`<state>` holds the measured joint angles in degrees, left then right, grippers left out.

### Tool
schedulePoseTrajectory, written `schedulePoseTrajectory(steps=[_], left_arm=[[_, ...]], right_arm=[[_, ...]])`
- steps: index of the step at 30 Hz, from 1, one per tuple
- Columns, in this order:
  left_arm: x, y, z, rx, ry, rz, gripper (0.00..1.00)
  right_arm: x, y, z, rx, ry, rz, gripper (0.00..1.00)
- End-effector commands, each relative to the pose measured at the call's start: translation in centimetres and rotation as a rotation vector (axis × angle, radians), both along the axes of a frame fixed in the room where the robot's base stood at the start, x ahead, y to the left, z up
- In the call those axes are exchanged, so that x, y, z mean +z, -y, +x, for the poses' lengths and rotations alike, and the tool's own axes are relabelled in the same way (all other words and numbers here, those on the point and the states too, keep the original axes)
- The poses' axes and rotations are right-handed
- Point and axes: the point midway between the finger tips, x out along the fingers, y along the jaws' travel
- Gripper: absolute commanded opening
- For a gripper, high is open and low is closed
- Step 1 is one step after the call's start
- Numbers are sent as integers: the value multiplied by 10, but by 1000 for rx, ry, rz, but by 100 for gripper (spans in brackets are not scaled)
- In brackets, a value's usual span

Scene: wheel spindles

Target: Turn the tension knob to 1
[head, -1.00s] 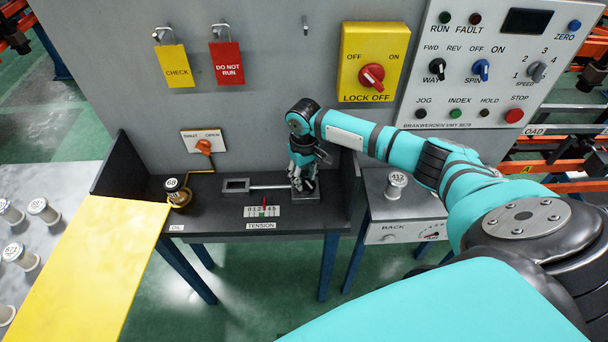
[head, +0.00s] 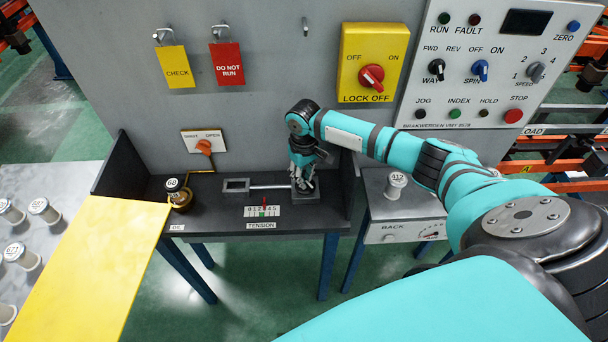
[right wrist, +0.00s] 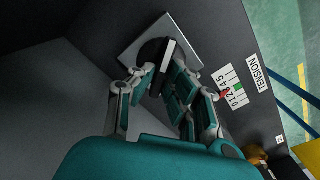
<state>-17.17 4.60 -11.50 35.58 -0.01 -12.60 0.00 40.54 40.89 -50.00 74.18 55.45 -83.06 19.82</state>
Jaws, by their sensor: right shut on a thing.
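The tension knob (right wrist: 168,55) is dark with a pale bar across its top and sits on a square grey plate (right wrist: 133,50). My right gripper (right wrist: 160,74) is shut on it, with fingers on both sides. In the head view, my right gripper (head: 303,180) points down over the plate (head: 308,198) and hides most of the knob. The tension scale (head: 252,212), numbered 0 to 5, lies to the left of it. Its red pointer (head: 264,202) stands near the middle, above a green mark; the exact reading is unclear. My left gripper is not in view.
A grey slide frame (head: 236,185) with a rod lies left of the knob. The dark bench's right side wall (head: 342,190) is close to my gripper. A yellow lock-off switch (head: 372,60) is above.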

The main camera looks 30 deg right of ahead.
Motion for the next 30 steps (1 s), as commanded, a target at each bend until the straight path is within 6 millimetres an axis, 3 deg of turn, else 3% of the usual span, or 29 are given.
schedulePoseTrajectory(steps=[15, 30], left_arm=[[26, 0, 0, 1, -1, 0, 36], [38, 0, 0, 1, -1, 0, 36]], right_arm=[[3, -3, 0, 417, 0, 1, 0], [2, -6, -2, 893, 3, 1, 0]])
